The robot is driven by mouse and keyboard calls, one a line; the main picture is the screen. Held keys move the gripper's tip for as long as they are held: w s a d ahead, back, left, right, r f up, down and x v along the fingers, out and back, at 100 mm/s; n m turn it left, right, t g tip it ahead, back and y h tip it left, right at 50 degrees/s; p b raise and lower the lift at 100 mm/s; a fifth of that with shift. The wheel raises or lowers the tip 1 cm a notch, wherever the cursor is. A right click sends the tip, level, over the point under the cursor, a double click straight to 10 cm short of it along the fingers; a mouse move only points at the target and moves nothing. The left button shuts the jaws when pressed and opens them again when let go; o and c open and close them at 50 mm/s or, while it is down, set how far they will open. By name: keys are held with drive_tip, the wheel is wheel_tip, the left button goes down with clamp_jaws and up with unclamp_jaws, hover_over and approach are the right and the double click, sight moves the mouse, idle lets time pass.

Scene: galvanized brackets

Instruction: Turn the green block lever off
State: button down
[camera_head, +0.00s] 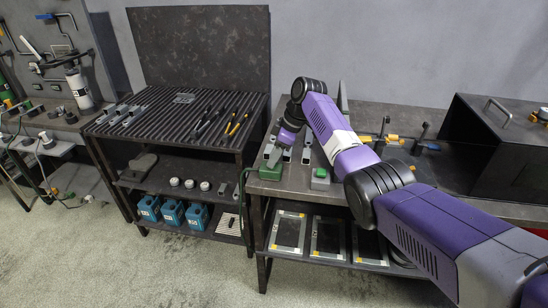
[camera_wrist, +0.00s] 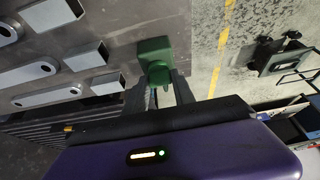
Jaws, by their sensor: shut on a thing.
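The green block (camera_head: 270,172) sits at the front left corner of the grey metal bench. My gripper (camera_head: 275,157) reaches down to it from above and hides much of its top. In the wrist view the green block (camera_wrist: 154,52) lies just beyond my two dark fingers (camera_wrist: 158,92). The fingers are shut on the block's lever, which shows only as a thin piece between them. The lever's exact angle is hard to tell.
Several galvanized brackets (camera_wrist: 88,55) lie on the bench beside the block. A grey box with a green button (camera_head: 320,176) stands to its right. A slatted table (camera_head: 180,120) with tools is to the left. A dark hooded case (camera_head: 490,125) stands at the right.

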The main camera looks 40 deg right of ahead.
drive_tip(key=c, duration=1)
unclamp_jaws()
drive_tip(key=shift+c, duration=0.2)
drive_tip(key=shift+r, duration=0.1)
drive_tip(key=v, duration=0.7)
drive_tip(key=shift+r, duration=0.25)
drive_tip(key=shift+s, duration=0.15)
